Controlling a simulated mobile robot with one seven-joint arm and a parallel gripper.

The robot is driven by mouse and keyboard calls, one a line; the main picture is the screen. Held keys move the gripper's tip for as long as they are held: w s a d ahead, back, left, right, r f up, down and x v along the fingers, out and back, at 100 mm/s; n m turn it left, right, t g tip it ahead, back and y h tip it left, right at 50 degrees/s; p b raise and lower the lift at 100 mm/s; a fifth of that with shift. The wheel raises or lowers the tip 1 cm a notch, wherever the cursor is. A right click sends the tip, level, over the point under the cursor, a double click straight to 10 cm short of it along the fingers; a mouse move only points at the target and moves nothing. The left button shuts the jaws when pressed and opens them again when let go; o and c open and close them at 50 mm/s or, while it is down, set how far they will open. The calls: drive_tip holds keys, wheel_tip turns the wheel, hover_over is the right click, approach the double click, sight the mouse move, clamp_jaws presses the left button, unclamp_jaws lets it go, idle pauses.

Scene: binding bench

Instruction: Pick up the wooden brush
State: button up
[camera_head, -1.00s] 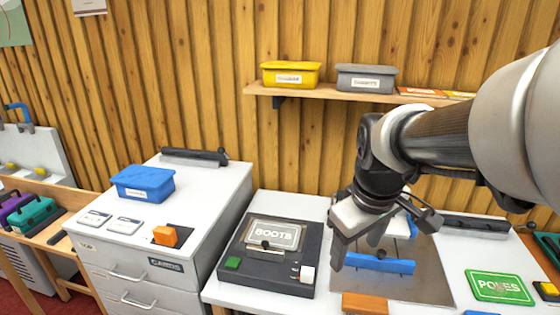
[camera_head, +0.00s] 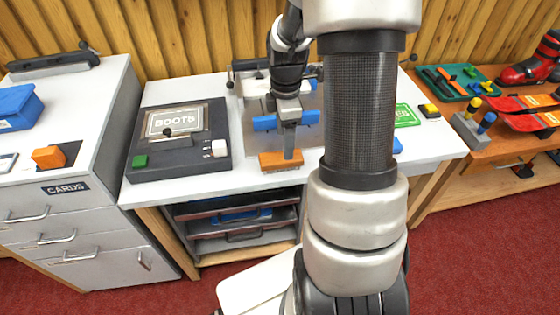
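The wooden brush looks to be the orange-brown block (camera_head: 271,163) at the front edge of the white bench. My gripper (camera_head: 289,157) points down over it. One grey finger shows edge-on, with its tip against or just in front of the block's right half. The other finger is hidden, so I cannot tell whether the gripper is open or closed around the block. The block looks level and at bench height.
The dark press marked BOOTS (camera_head: 180,165) stands to the left. A green card (camera_head: 406,115) lies to the right, partly behind my arm. Open shelves (camera_head: 240,216) are below.

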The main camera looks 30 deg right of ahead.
sight(282, 156)
drive_tip(key=f, duration=0.5)
drive_tip(key=f+b, duration=0.1)
drive_tip(key=f, duration=0.2)
drive_tip(key=shift+w+a, duration=0.2)
drive_tip(key=shift+w, duration=0.05)
drive_tip(key=c, duration=1.2)
drive_tip(key=shift+r+p, duration=0.7)
drive_tip(key=shift+r, duration=4.3)
